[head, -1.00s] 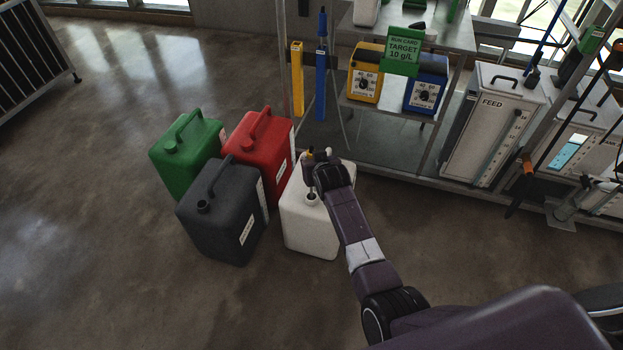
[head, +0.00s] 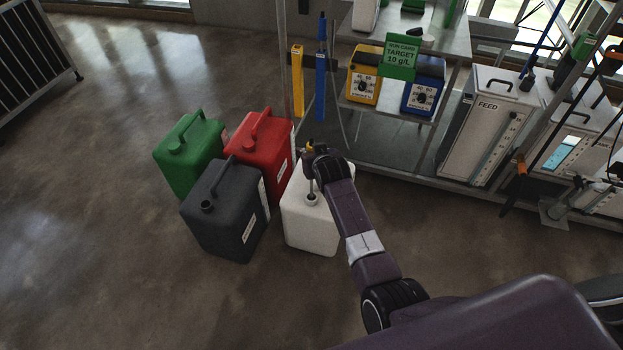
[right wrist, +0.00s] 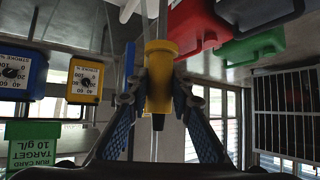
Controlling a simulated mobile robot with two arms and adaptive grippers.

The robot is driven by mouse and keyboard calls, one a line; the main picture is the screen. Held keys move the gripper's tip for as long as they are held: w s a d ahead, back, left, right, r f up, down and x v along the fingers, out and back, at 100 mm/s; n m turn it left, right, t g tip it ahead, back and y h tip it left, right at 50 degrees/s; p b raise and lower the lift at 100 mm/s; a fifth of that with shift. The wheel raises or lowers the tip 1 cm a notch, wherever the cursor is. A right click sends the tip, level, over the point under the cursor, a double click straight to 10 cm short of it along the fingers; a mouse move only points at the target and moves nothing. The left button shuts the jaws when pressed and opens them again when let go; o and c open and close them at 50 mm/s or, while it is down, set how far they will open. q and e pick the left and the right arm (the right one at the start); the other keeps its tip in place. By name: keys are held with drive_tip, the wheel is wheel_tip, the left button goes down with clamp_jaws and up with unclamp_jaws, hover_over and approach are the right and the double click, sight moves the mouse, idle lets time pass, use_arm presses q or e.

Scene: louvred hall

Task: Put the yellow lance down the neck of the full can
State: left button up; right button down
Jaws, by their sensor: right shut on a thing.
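My right gripper (head: 313,154) is shut on the yellow lance; its yellow head (right wrist: 158,75) sits between the two fingers in the right wrist view. A thin rod runs from the head toward the white can (head: 311,228). In the head view the lance (head: 312,187) stands roughly upright, its lower part lined up with the white can's open neck (head: 311,199). I cannot tell for certain whether the tip is inside the neck. The white can's fill level does not show. My left gripper is not in view.
A dark grey can (head: 225,215) with an open neck, a red can (head: 262,150) and a green can (head: 185,160) stand close left. A yellow holder (head: 297,80) and a blue one (head: 320,85) hang behind. The bench frame with the FEED tank (head: 485,130) is to the right.

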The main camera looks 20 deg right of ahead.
wheel_tip(320, 180, up, 27)
drive_tip(key=p, duration=2.6)
drive_tip(key=shift+f, duration=0.15)
